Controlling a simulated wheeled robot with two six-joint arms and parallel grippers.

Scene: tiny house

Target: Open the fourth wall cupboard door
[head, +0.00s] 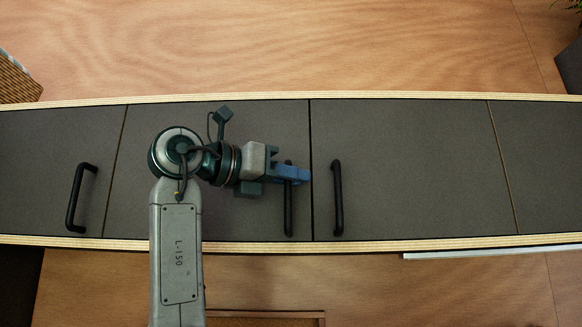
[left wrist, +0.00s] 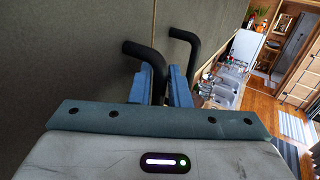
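A row of flat grey wall cupboard doors crosses the head view, all lying flush. The door behind my left arm (head: 135,215) has a black vertical bar handle (head: 288,215) near its right edge. My left gripper (head: 300,174) is at the upper part of this handle. In the left wrist view the handle (left wrist: 145,53) passes between the blue fingers (left wrist: 163,88), which look closed in on it. I cannot tell from the label which door is counted as fourth. My right gripper is not in view.
The neighbouring door (head: 400,170) has its own handle (head: 337,198) close to the right of my left gripper. Another handle (head: 80,197) is at the far left. The left wrist view shows a counter with dishes (left wrist: 225,88) and open wooden floor below.

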